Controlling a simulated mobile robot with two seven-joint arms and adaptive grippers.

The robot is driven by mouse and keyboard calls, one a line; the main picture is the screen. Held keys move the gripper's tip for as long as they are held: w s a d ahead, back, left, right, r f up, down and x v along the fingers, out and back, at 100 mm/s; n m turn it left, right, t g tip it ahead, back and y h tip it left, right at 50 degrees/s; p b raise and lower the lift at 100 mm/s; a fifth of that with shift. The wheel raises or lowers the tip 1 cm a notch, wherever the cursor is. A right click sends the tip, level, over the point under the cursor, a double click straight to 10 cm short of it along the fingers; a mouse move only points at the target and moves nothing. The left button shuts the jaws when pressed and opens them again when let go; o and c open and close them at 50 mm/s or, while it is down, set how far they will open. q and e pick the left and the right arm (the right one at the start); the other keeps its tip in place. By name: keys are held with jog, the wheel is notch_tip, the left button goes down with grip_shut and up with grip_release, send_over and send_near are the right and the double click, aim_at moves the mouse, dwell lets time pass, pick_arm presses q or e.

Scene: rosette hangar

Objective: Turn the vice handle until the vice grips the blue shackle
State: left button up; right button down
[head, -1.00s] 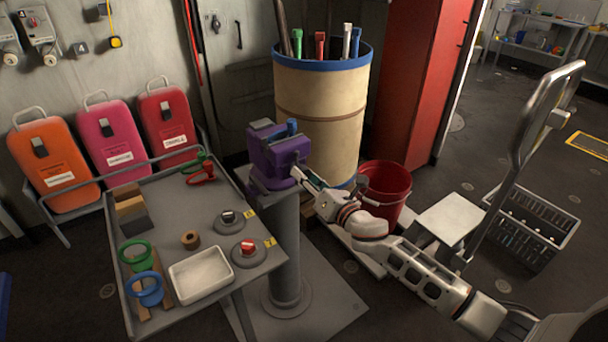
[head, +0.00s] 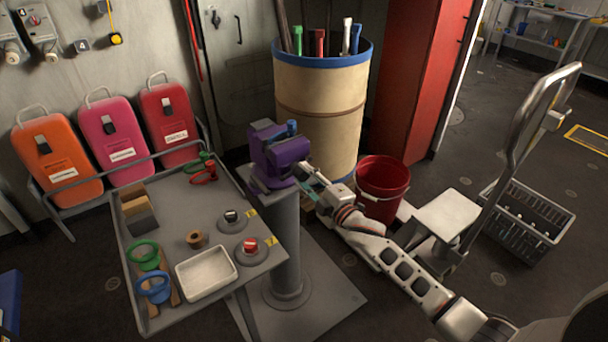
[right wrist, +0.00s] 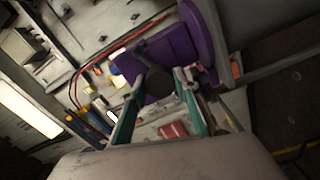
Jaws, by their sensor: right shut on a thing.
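The purple vice (head: 277,155) stands on a grey pedestal, and it also fills the upper middle of the right wrist view (right wrist: 185,55). The blue shackle (head: 291,127) shows as a small blue piece at the top of the vice; I cannot tell whether the jaws touch it. My right gripper (head: 308,178) is at the vice's right side, shut on the vice handle. In the right wrist view the dark handle end (right wrist: 161,83) sits between the teal fingers (right wrist: 160,100). The rest of the handle is largely hidden. My left gripper is out of view.
A grey bench (head: 185,212) left of the pedestal holds a white tray (head: 206,273), rings and small parts. A tan drum (head: 320,110) stands behind the vice. A red bucket (head: 382,190) and a white step (head: 447,216) are close to my right arm.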

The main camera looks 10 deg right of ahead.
jog(key=shift+f, duration=0.1)
jog(key=m, duration=0.3)
jog(key=shift+a, duration=0.1)
jog(key=m, duration=0.5)
jog(key=shift+m, duration=0.4)
jog(key=c, duration=1.7)
grip_release()
jog(key=shift+w, duration=0.1)
jog(key=v, duration=0.7)
